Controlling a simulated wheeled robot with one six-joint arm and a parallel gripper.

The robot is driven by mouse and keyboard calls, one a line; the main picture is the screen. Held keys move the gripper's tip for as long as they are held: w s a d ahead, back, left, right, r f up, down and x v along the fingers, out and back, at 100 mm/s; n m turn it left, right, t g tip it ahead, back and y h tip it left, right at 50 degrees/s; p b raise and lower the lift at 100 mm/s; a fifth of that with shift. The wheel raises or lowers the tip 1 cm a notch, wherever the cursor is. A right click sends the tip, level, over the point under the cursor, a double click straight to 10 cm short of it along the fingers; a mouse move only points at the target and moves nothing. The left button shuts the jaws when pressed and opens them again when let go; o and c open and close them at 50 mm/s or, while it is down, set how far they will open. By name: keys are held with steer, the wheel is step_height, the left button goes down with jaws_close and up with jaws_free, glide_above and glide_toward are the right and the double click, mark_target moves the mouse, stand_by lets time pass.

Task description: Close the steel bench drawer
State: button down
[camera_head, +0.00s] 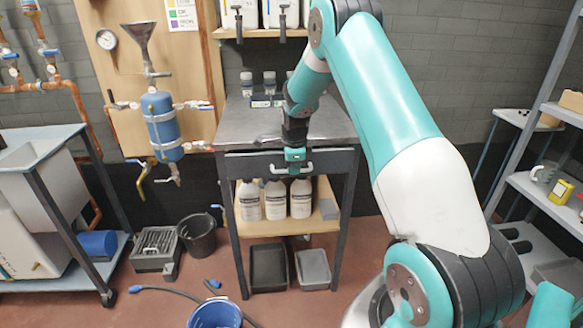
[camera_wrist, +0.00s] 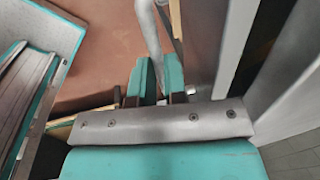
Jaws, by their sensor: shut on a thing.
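The steel bench (camera_head: 325,118) stands against the back wall, with a grey metal top on dark legs. Its dark drawer (camera_head: 243,168) is under the top, with a pale bar handle (camera_head: 307,169) across the front. My gripper (camera_head: 294,160) is at the drawer front, over the handle. In the wrist view the teal fingers (camera_wrist: 157,82) are shut around the pale handle bar (camera_wrist: 150,30), which passes between them. How far the drawer stands out is hard to tell from these views.
White bottles (camera_head: 275,200) stand on the shelf below the drawer. Grey bins (camera_head: 313,268) sit under the bench. A blue bucket (camera_head: 215,314), a dark bucket (camera_head: 198,237) and a hose are on the floor at left. A shelf rack (camera_head: 545,190) stands at right.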

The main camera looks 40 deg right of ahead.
steer(key=shift+w, duration=0.1)
steer(key=c, duration=1.2)
jaws_free()
steer(key=shift+d, duration=0.1)
steer(key=shift+o, duration=0.2)
step_height(320, 180, up, 17)
steer(key=s+a, duration=0.2)
steer(key=shift+s, duration=0.35)
